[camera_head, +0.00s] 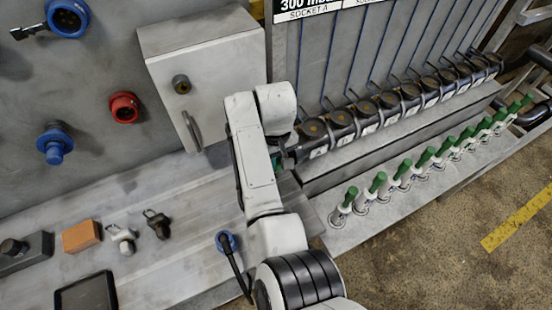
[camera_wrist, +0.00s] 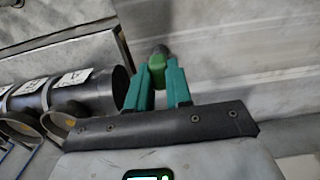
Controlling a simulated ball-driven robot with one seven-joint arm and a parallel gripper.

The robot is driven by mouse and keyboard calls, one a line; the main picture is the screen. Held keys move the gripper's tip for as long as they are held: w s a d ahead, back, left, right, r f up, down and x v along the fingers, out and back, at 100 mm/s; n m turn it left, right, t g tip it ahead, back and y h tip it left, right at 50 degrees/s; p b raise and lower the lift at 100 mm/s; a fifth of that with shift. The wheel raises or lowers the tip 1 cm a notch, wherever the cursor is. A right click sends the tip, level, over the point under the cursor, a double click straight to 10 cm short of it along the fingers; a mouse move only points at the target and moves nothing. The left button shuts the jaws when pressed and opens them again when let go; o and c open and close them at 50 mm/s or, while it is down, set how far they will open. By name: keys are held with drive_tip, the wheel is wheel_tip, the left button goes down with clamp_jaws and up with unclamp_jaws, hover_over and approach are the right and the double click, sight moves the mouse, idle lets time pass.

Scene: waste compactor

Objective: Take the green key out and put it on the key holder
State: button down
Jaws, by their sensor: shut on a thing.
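My gripper (camera_wrist: 159,80) has green fingers and is shut on a small green key (camera_wrist: 157,63), which sticks out between the fingertips with a dark grey end beyond it. In the head view my gripper (camera_head: 277,163) is close in front of the bench and largely hidden by my white arm. The key cannot be made out clearly there. In the wrist view, a pale grey flat surface lies beyond the key. I cannot tell which thing is the key holder.
Black cylindrical sockets (camera_head: 388,101) with cables line the right side. White fittings with green handles (camera_head: 377,183) stand on the ledge below. A grey box (camera_head: 205,75) is on the wall. An orange block (camera_head: 81,236) and plugs (camera_head: 157,224) lie on the left bench.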

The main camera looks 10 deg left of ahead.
drive_tip(key=shift+f, duration=0.75)
idle(1.2)
drive_tip(key=c, duration=0.9)
unclamp_jaws()
drive_tip(key=shift+c, duration=0.2)
drive_tip(key=shift+c, duration=0.5)
drive_tip(key=shift+r, duration=0.1)
wheel_tip(320, 180, up, 5)
drive_tip(key=p, duration=0.4)
drive_tip(key=shift+f, duration=0.2)
drive_tip(key=shift+r, duration=1.15)
drive_tip(key=shift+d, duration=0.1)
